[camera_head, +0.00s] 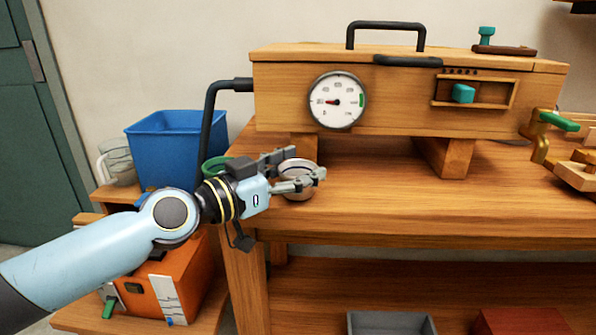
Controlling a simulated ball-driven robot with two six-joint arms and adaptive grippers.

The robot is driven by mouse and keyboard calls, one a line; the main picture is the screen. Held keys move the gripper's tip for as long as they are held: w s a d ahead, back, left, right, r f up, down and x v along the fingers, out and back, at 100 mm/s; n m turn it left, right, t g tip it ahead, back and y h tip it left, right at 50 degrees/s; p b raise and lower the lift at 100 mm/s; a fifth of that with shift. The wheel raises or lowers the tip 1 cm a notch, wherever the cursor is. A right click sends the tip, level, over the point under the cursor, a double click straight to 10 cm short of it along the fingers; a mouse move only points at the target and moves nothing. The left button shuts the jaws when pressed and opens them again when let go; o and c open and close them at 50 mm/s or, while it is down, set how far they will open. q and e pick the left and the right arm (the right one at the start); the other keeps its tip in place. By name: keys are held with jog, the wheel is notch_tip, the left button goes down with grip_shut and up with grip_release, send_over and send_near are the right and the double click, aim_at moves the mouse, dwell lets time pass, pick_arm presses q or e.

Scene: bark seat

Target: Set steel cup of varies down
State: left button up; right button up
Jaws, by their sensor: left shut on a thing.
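A small round steel cup (298,167) is between the fingers of my left gripper (299,170), at the left front part of the wooden workbench (400,212). The gripper is shut on the cup, with one finger behind it and one in front. The front finger hides part of the cup's side. I cannot tell whether the cup's base touches the bench top. My right gripper does not show.
A wooden box with a dial gauge (337,100) stands on legs at the back of the bench. A green round thing (215,165) is behind my left wrist. A brass tap with a green handle (558,121) is at right. The bench's front middle is clear.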

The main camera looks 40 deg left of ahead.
pick_arm(q)
jog(key=o, duration=0.8)
jog(key=shift+f, duration=0.2)
jog(key=shift+c, duration=0.2)
jog(key=o, duration=0.5)
jog(key=shift+r, duration=0.2)
jog(key=v, duration=1.2)
jog(key=shift+p, duration=0.35)
